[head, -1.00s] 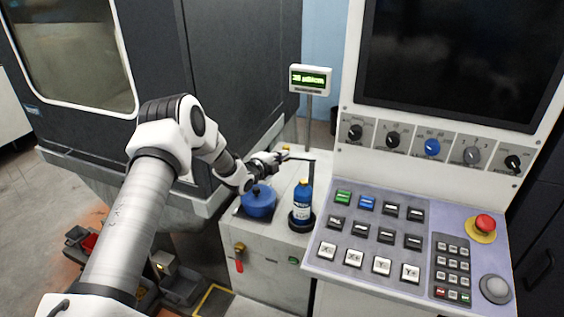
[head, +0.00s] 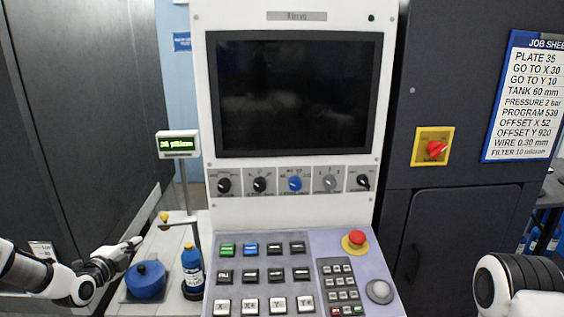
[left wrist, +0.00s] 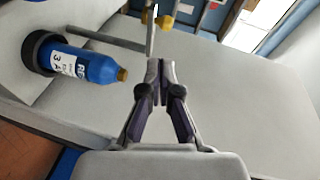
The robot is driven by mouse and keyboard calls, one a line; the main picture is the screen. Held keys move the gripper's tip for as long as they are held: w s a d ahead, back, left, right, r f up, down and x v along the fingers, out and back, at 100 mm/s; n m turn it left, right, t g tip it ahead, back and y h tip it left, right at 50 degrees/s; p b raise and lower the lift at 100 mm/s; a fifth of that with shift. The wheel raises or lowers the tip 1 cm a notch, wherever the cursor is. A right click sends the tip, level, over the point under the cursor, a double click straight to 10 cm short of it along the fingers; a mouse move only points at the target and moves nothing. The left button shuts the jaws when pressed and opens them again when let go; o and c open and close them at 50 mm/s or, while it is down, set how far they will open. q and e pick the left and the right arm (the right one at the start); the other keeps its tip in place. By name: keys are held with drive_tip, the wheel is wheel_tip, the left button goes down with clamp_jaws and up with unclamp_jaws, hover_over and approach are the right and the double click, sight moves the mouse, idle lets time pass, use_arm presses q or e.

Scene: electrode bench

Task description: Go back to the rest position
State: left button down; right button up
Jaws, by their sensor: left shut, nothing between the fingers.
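My left gripper (head: 136,242) shows at the lower left of the head view, above the grey bench top and just behind the blue pot-like lid (head: 146,278). In the left wrist view its fingertips (left wrist: 160,68) are together and hold nothing. The blue bottle (head: 192,267) stands in a dark ring holder to the right of the gripper. It also shows in the left wrist view (left wrist: 88,65), apart from the fingers. Part of my right arm shows at the lower right of the head view, but its gripper is out of the frame.
The control panel (head: 299,190) with knobs, keys and a red stop button (head: 356,238) fills the middle. A small green display (head: 178,144) stands on a post behind the bench. A dark cabinet with a red switch (head: 435,149) and a job sheet (head: 524,95) is at right.

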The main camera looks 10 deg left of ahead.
use_arm(q)
drive_tip(key=s+d+f+g+h, duration=0.1)
drive_tip(key=s+d+f+g, duration=0.25)
drive_tip(key=d+f, duration=0.35)
drive_tip(key=s+d+f+m+g+h, duration=0.1)
drive_tip(key=s+d+f+g, duration=0.1)
drive_tip(key=s+d+f, duration=0.45)
drive_tip(key=s+d+f+g+h, duration=0.1)
drive_tip(key=s+d+f+g, duration=0.1)
drive_tip(key=d+f, duration=0.6)
drive_tip(key=s+d+f+n+g+b, duration=0.1)
drive_tip(key=s+d+f+n+g, duration=0.15)
drive_tip(key=s, duration=0.45)
drive_tip(key=s+d+f+n+g, duration=0.2)
drive_tip(key=s+f, duration=0.2)
drive_tip(key=s, duration=0.3)
drive_tip(key=s+a+n+g+y, duration=0.1)
drive_tip(key=s+n+g+y, duration=0.2)
drive_tip(key=s+n, duration=1)
drive_tip(key=shift+s+r+g, duration=0.15)
drive_tip(key=shift+s+g, duration=0.25)
drive_tip(key=shift+s, duration=0.25)
